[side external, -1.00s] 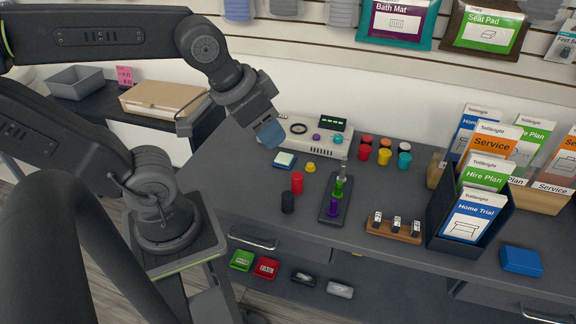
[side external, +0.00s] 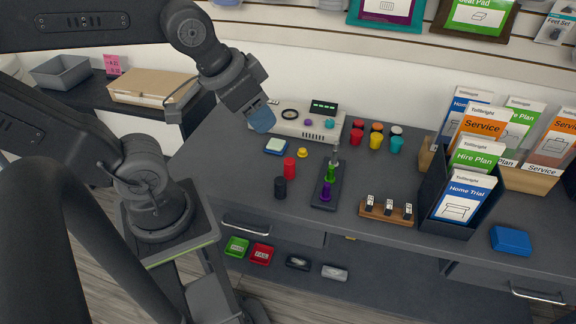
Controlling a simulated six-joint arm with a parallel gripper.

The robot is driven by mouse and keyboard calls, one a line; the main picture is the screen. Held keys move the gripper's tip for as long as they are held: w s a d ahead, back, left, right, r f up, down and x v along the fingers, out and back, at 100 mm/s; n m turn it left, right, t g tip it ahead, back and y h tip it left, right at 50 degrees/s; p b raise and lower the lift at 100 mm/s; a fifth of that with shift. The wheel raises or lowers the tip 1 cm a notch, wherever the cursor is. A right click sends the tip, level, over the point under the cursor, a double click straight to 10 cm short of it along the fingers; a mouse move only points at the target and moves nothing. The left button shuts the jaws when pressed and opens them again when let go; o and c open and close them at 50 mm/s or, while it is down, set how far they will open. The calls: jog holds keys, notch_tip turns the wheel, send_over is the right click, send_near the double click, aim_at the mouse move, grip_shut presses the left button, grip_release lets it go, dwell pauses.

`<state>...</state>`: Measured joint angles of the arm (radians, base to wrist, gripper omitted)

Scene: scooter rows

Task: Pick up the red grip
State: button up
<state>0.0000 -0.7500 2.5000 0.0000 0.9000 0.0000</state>
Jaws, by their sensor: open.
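A red upright cylinder (side external: 289,168), which looks like the red grip, stands on the dark bench top. A black cylinder (side external: 280,187) of similar shape stands just in front of it. My gripper (side external: 262,120), with bluish fingers, is open and points down over the back left of the bench. It is apart from the red cylinder, above and to the left of it in the picture. The gap between the fingers is hard to make out from this side.
A dark stand (side external: 339,192) with green and purple pieces is right of the red cylinder. A wooden block (side external: 387,212) and brochure rack (side external: 447,227) are at right. The bench front is mostly clear.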

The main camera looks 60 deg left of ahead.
dwell(0.3)
jog(key=o, duration=0.5)
jog(key=shift+c, duration=0.2)
jog(key=n+g, duration=0.6)
jog(key=n, duration=1)
send_over(289, 160)
notch_tip(289, 160, down, 22)
jog(key=f, duration=0.8)
jog(key=shift+d+f, duration=0.2)
jog(key=shift+a+f, duration=0.15)
jog(key=shift+f, duration=2.75)
